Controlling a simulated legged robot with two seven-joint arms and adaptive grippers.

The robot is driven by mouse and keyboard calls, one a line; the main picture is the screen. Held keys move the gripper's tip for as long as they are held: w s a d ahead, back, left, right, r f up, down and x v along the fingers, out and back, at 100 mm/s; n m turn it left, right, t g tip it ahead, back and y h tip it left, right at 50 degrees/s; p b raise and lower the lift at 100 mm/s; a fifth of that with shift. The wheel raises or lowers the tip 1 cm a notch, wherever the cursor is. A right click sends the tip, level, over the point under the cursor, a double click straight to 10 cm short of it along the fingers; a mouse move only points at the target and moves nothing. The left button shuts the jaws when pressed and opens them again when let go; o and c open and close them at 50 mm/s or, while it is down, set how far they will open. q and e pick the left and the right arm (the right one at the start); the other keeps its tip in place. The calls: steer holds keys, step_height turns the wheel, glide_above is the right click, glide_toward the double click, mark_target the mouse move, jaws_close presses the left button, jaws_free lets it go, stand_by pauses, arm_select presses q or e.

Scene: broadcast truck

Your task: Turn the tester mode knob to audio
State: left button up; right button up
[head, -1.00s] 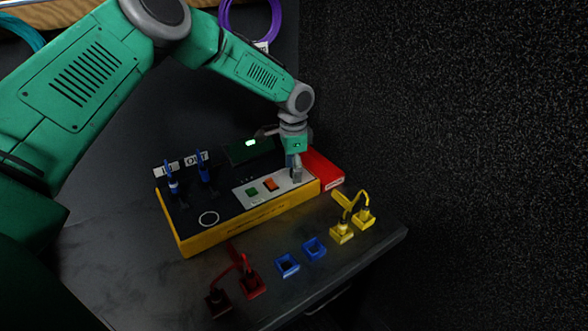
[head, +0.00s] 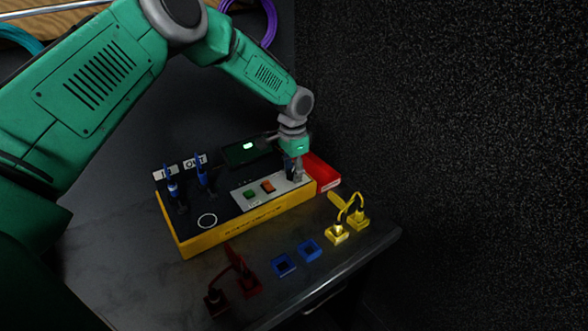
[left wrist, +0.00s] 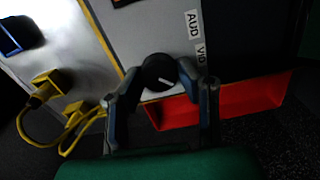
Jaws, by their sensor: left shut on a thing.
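The tester (head: 240,225) is a yellow box with a black top, a small lit screen and a pale panel, standing on the dark table. My left gripper (head: 294,174) points down at the right end of its top. In the left wrist view, the mode knob (left wrist: 160,71) is black with a short white pointer mark. My left gripper (left wrist: 161,76) is shut on it, one finger on each side. The labels "AUD" (left wrist: 193,23) and "VID" (left wrist: 201,53) stand beside the knob. In the head view my gripper hides the knob. My right gripper is not in view.
A red tray (head: 323,173) sits against the tester's right end. Yellow (head: 337,234), blue (head: 283,265) and red (head: 246,284) sockets lie along the table's front. Blue plugs (head: 201,178) stand upright on the tester's left. A dark textured wall rises at the right.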

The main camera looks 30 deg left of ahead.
arm_select(q)
steer(key=n, duration=0.2)
steer(key=n+p, duration=0.1)
steer(key=n, duration=0.1)
steer(key=shift+w+a+r+n, duration=0.1)
steer(key=shift+a+r+n, duration=0.05)
steer(key=shift+n, duration=0.15)
steer(key=n+p, duration=0.1)
steer(key=n, duration=0.4)
steer(key=n+p, duration=0.1)
steer(key=n, duration=0.4)
steer(key=shift+a+n, duration=0.1)
steer(key=shift+n, duration=0.3)
steer(key=n, duration=0.5)
steer(key=shift+n, duration=0.3)
steer(key=o, duration=1.1)
